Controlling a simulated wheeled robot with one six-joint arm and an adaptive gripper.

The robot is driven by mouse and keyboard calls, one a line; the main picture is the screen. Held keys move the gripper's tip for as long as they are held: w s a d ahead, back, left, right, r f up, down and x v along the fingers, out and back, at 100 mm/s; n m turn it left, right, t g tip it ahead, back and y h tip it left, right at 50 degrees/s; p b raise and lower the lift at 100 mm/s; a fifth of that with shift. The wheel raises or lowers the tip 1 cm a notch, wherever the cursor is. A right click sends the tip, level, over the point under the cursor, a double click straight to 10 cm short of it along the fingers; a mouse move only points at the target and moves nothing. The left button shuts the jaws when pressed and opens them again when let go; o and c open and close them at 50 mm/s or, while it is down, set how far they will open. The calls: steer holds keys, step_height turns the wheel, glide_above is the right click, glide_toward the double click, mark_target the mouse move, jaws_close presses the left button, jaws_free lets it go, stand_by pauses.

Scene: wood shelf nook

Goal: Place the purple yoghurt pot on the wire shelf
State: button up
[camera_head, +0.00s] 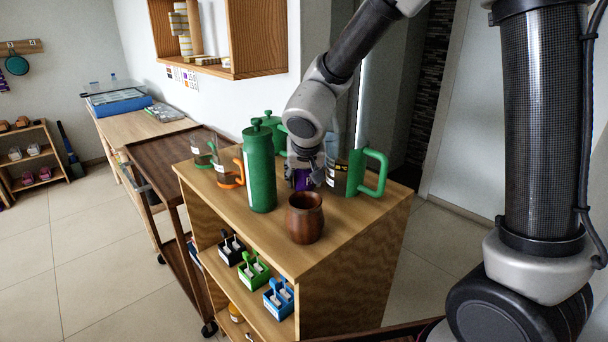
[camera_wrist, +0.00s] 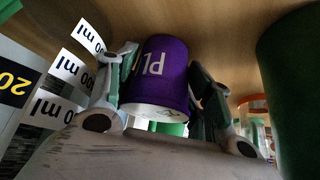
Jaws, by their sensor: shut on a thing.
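The purple yoghurt pot (camera_head: 302,181) is on or just above the top of the wooden shelf unit, mostly hidden by my gripper (camera_head: 304,166). In the wrist view the purple pot (camera_wrist: 160,72) sits between the two fingers of my gripper (camera_wrist: 163,85), which is shut on it. It has pale lettering on its side and a white end facing the camera. I cannot tell whether the pot touches the wood. I cannot make out a wire shelf in either view.
A green canister (camera_head: 259,170) stands left of my gripper, and a brown wooden cup (camera_head: 305,218) in front. A clear jug with a green handle (camera_head: 375,172) is close on the right. A second green canister stands behind.

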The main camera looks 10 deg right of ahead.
steer(key=shift+f, duration=0.1)
steer(key=o, duration=0.8)
steer(key=shift+o, duration=0.2)
steer(key=shift+r, duration=0.35)
steer(key=v, duration=1.1)
steer(key=shift+s+r, duration=0.25)
